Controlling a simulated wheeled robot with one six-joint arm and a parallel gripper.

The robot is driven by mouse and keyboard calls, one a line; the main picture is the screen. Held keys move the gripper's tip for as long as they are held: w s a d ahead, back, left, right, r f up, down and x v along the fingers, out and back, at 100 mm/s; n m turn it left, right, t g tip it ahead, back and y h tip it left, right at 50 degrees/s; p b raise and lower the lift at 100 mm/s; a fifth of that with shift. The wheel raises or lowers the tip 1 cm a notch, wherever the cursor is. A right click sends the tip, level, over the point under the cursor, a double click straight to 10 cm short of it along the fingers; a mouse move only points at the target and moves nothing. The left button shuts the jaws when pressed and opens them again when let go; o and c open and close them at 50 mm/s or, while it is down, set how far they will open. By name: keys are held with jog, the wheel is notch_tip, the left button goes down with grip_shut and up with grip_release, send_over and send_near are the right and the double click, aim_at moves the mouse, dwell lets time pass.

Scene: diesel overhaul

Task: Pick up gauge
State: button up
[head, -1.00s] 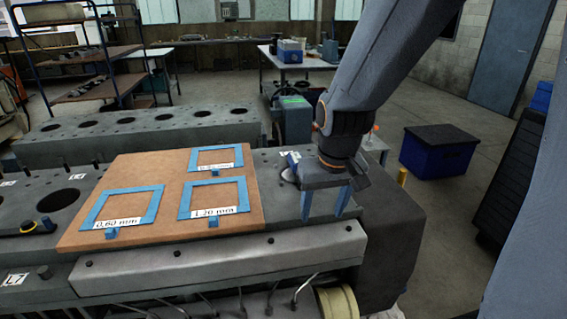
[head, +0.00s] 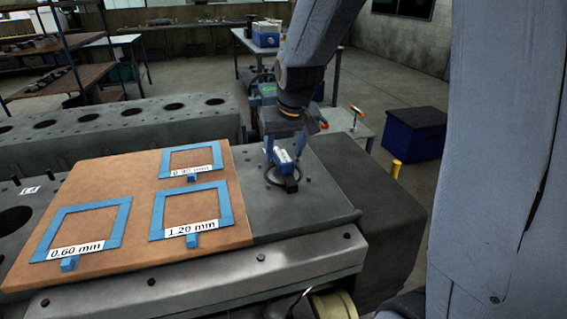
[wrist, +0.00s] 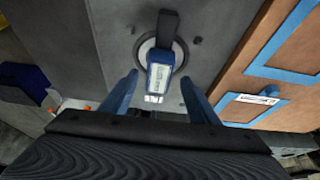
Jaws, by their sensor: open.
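The gauge (head: 283,158) has a blue body with a white label and a dark end. It sits on a round disc on the grey engine top, right of the brown board. In the wrist view the gauge (wrist: 160,74) appears centred between my two blue fingers, with the pale disc under it. My gripper (head: 282,150) is open above the gauge, fingers pointing down; it also shows in the wrist view (wrist: 159,84). A gap shows on each side of the gauge. My fingers partly hide it in the head view.
The brown board (head: 120,185) carries blue frames labelled 0.60 mm, 1.20 mm and a third, less legible one. A yellow post (head: 396,169) and a blue crate with a black lid (head: 413,137) stand to the right. The engine top around the disc is mostly clear.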

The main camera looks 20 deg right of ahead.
aim_at(284, 156)
jog(key=shift+p+x, duration=0.4)
jog(key=shift+x, duration=1.35)
jog(key=shift+d, duration=0.1)
grip_shut()
